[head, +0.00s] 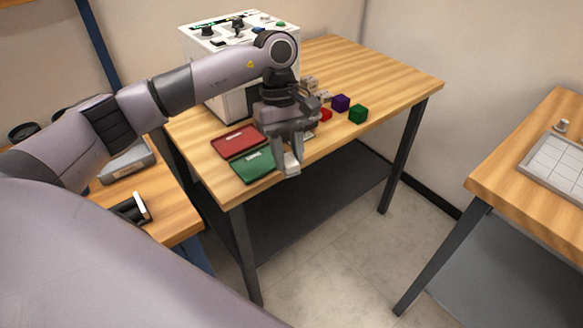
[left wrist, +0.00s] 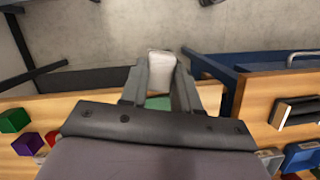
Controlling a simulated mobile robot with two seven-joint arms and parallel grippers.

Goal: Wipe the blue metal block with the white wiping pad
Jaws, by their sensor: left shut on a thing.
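My left gripper (head: 288,150) is over the front edge of the middle wooden table. It is shut on the white wiping pad (head: 292,163), which sticks out below the fingertips. In the left wrist view the white pad (left wrist: 161,65) shows between the two fingers. I cannot make out the blue metal block for sure in the head view. A blue shape (left wrist: 301,157) shows at the lower right of the left wrist view, but I cannot tell what it is. My right gripper is not in view.
A red tray (head: 238,141) and a green tray (head: 251,166) lie left of the gripper. A purple cube (head: 341,102) and a green cube (head: 358,114) stand to the right. A white machine (head: 200,70) stands behind.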

